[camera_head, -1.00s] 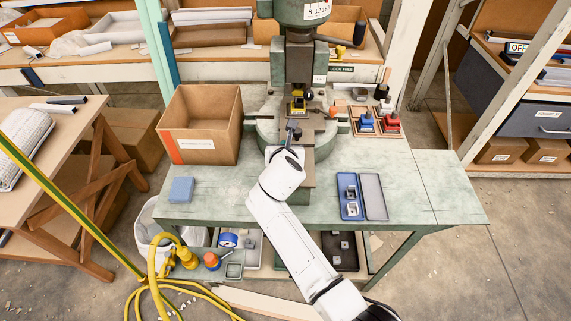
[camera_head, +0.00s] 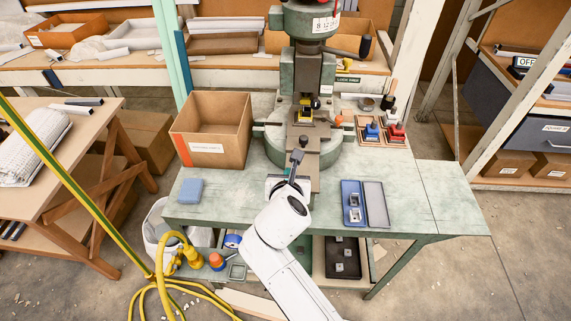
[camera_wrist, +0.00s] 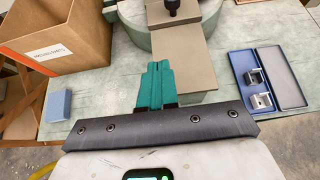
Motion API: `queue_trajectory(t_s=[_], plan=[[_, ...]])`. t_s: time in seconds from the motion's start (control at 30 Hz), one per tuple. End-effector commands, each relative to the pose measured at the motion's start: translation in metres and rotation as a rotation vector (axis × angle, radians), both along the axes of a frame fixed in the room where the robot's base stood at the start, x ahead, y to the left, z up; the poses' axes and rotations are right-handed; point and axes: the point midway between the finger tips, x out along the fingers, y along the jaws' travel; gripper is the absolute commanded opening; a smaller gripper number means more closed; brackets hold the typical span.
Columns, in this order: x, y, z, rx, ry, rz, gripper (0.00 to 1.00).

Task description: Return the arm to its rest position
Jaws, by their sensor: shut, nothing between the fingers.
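My white arm reaches up from the bottom of the head view to the front of the green bench (camera_head: 330,205). My gripper (camera_head: 296,157) is over the base of the fly press (camera_head: 308,75), pointing toward it. In the wrist view my gripper's green fingers (camera_wrist: 156,82) lie together, shut with nothing between them. The grey press bed strip (camera_wrist: 180,55) shows behind the fingers. A yellow and black piece (camera_head: 305,114) sits under the press ram, apart from my gripper.
An open cardboard box (camera_head: 212,130) stands left of the press, with a blue block (camera_head: 190,191) in front. An open blue case (camera_head: 353,193) with metal parts lies right. A wooden tray (camera_head: 383,142) holds red and blue pieces. A yellow hose (camera_head: 160,270) hangs lower left.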

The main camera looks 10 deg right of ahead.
Motion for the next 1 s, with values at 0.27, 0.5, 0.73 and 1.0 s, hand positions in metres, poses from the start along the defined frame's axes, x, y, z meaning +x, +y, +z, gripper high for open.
queue_trajectory(t_s=[0.27, 0.5, 0.73, 1.0], plan=[[-0.004, -0.002, -0.001, 0.014, 0.003, -0.012, 0.00], [-0.051, -0.049, -0.040, 0.364, 0.025, -0.311, 0.00], [-0.139, -0.106, -0.087, 0.867, 0.018, -0.858, 0.00], [-0.250, -0.141, -0.118, 1.309, -0.067, -1.569, 0.00]])
